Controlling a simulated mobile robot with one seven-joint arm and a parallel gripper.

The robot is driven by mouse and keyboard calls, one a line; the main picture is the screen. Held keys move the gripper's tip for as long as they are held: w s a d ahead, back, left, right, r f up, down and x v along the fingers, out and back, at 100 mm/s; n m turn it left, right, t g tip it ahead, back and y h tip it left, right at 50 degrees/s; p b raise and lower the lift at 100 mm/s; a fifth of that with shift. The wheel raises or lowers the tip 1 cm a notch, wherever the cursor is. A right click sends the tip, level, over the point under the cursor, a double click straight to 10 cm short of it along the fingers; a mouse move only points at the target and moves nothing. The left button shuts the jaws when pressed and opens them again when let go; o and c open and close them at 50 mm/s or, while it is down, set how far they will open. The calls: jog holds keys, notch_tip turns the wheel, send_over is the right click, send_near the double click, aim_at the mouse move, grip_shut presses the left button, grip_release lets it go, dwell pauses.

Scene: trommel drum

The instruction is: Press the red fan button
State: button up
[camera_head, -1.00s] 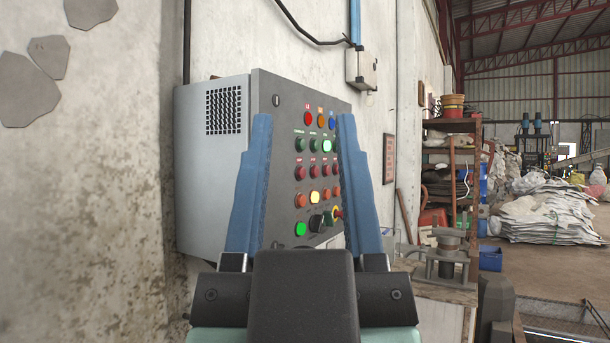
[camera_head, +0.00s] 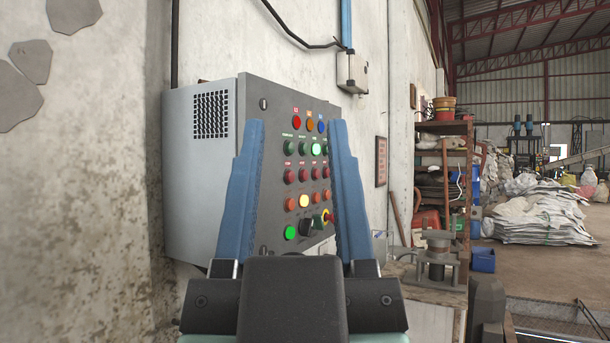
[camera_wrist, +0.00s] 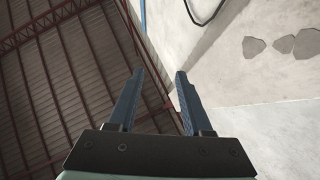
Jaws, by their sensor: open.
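A grey control panel (camera_head: 270,110) is mounted on the wall, seen at an angle. A row of red buttons (camera_head: 303,174) crosses its middle; their labels are too small to read, so I cannot tell which is the fan button. My gripper (camera_head: 297,122) is in front of the panel in the head view, its two blue fingers apart and empty. The fingers frame the buttons and cover parts of the panel's left and right sides. In the wrist view the gripper (camera_wrist: 157,72) is also open, with nothing between its fingers; the panel is not visible there.
Green buttons (camera_head: 303,148) lie above the red row and orange ones (camera_head: 290,204) below it. A black knob (camera_head: 306,227) and a red emergency stop are near the bottom. A shelf (camera_head: 447,165) and a workbench (camera_head: 435,290) stand to the right.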

grip_shut()
dwell(1.5)
